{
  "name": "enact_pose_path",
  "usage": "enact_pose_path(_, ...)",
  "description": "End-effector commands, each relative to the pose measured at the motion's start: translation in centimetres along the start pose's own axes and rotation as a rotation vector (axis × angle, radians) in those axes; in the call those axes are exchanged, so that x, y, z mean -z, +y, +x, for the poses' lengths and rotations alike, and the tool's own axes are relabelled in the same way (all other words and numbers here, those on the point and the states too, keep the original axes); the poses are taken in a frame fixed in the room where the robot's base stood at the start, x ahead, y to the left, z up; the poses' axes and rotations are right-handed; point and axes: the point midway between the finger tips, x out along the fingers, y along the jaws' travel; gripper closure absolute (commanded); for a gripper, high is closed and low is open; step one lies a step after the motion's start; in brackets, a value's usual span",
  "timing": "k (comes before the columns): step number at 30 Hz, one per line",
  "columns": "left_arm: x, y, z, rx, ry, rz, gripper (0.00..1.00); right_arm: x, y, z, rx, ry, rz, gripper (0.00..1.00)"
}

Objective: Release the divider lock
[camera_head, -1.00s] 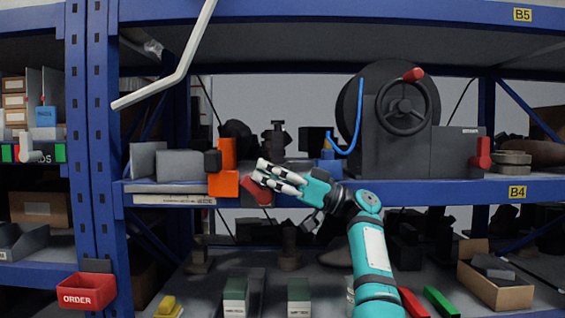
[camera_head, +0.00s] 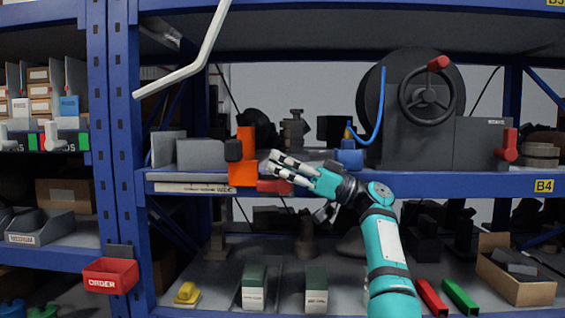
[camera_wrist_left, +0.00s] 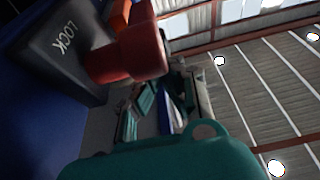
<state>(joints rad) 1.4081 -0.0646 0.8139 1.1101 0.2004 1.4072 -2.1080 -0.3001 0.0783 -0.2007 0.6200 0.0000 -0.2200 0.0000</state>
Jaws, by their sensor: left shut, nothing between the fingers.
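The divider lock is a dark block marked LOCK (camera_wrist_left: 62,45) in the left wrist view, with a thick red handle (camera_wrist_left: 128,55) sticking out of it. In the head view the red handle (camera_head: 274,187) lies nearly level at the shelf's front edge, beside an orange bracket (camera_head: 242,173). The orange part also shows at the top of the left wrist view (camera_wrist_left: 120,14). My left gripper (camera_head: 274,163) is shut and empty just above the red handle, fingertips pointing left toward the bracket. I cannot tell whether it touches the handle. My right gripper is out of view.
Grey divider plates (camera_head: 200,155) stand left of the bracket. A dark machine with a handwheel (camera_head: 428,95) stands on the right of the shelf. A pale bent bar (camera_head: 190,68) hangs at upper left. A red ORDER bin (camera_head: 110,276) hangs at lower left.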

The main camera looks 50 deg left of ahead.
Motion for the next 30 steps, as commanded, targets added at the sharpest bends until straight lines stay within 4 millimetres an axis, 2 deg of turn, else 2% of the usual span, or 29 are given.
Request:
enact_pose_path(16,-0.71,-0.01,0.81,0.001,-0.001,0.000,1.00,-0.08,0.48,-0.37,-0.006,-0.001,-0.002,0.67)
enact_pose_path(30,-0.74,0.00,0.82,0.000,-0.001,0.000,1.00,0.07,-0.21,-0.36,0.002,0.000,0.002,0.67)
